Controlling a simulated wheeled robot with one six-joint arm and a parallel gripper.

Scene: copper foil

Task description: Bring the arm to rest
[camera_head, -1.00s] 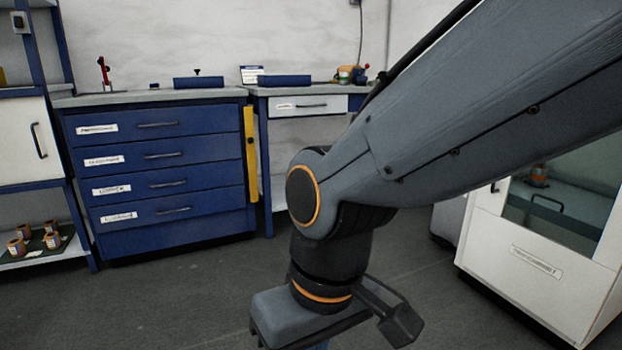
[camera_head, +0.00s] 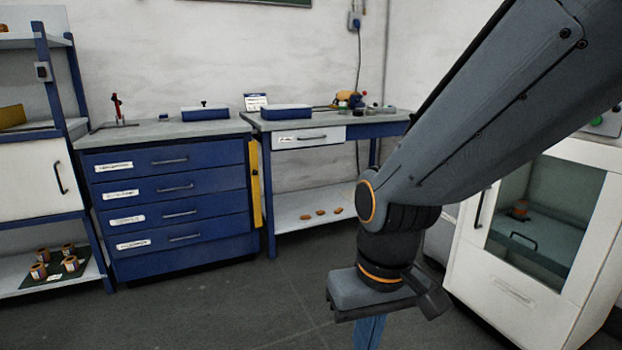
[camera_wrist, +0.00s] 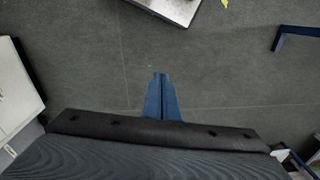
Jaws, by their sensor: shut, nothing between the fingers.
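My arm reaches in from the upper right of the head view and bends down at its wrist joint. My gripper (camera_head: 369,333) hangs below it, pointing at the floor, with its blue fingers cut off by the bottom edge of the picture. In the wrist view my gripper (camera_wrist: 160,82) shows its two blue fingers side by side, shut, with nothing between them. Only bare grey floor (camera_wrist: 220,70) shows around the fingertips.
A blue drawer cabinet (camera_head: 175,206) stands at the back left, next to a workbench (camera_head: 340,132). A white glass-fronted cabinet (camera_head: 510,285) stands close on the right. A shelf rack (camera_head: 85,285) holds several small spools at the left. The floor between is clear.

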